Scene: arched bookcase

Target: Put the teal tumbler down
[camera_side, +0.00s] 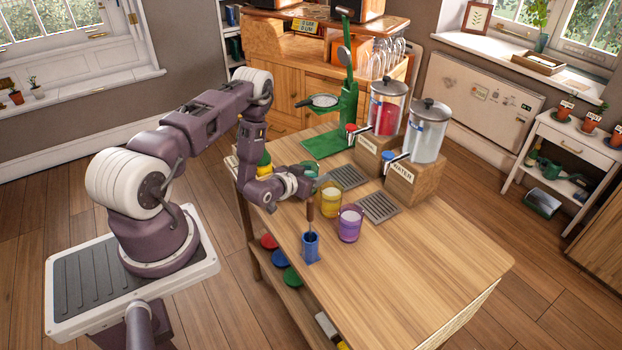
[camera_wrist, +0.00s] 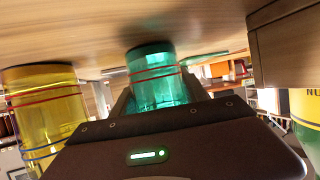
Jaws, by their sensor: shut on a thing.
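My gripper (camera_side: 308,184) is low over the wooden table, behind and left of the yellow tumbler. In the wrist view it is shut on the teal tumbler (camera_wrist: 157,80), a clear green-blue cup with red bands. This view is upside down, with the tabletop (camera_wrist: 110,30) along the top. The tumbler's dark base is at or very close to the tabletop; I cannot tell whether it touches. The tumbler looks about upright.
The yellow tumbler (camera_side: 331,203) stands close by, also in the wrist view (camera_wrist: 45,110). The purple tumbler (camera_side: 349,224), blue tool holder (camera_side: 310,248), drip trays (camera_side: 348,177), green press (camera_side: 347,105) and water dispenser (camera_side: 413,185) stand around. The table's front right is clear.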

